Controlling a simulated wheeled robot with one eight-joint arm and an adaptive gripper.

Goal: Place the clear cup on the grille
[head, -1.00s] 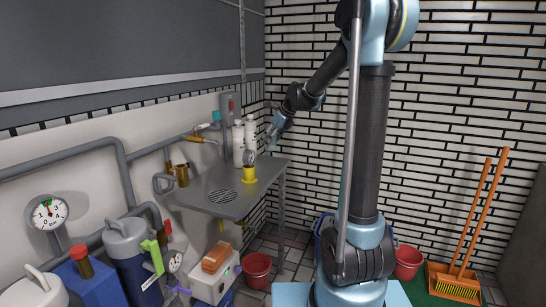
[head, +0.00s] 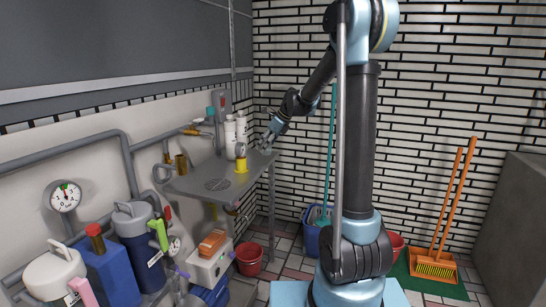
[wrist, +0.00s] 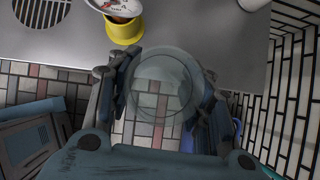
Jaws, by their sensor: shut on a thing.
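The clear cup (wrist: 163,82) is a see-through round vessel in the wrist view. My gripper (wrist: 162,95) is shut on it, with a finger on each side. The cup is at the edge of the grey metal shelf (wrist: 190,30), partly over the shelf and partly over the floor in that view. In the head view my gripper (head: 268,143) is at the shelf's right end, and the cup is too small to make out there. The round slotted grille (head: 218,184) lies in the shelf, left of my gripper. Part of it shows at the top left of the wrist view (wrist: 40,8).
A yellow fitting with a gauge (head: 241,165) stands on the shelf between the grille and my gripper. White bottles (head: 230,135) stand at the back. A brass cup-like piece (head: 181,163) is at the left. The shelf around the grille is clear.

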